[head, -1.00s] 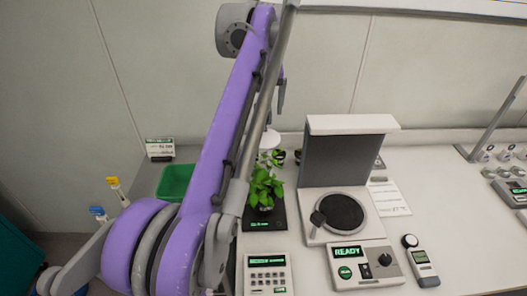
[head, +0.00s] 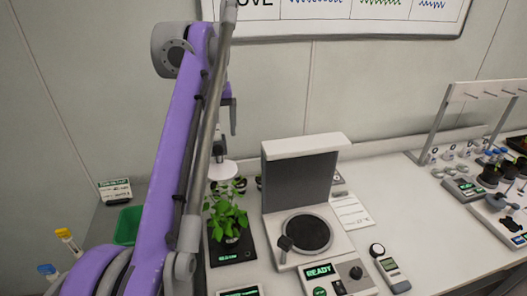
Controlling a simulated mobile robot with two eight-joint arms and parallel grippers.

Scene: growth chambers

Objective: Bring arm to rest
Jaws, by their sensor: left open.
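My left arm, purple and grey, comes in from the lower left and reaches up across the head view. Its left gripper (head: 232,116) shows only partly behind the forearm, as a grey finger pointing down in front of the wall. It is open and I see nothing held in it. It is above the potted plant (head: 226,216) and left of the grey-backed instrument (head: 299,178), apart from both. My right gripper is out of view.
The plant is on a black scale (head: 219,259) on the white bench. The instrument's READY control box (head: 336,279) and a handheld meter (head: 391,272) are at the front. A green bin (head: 127,225) is at left. A rack stand (head: 447,105) and small items are at right.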

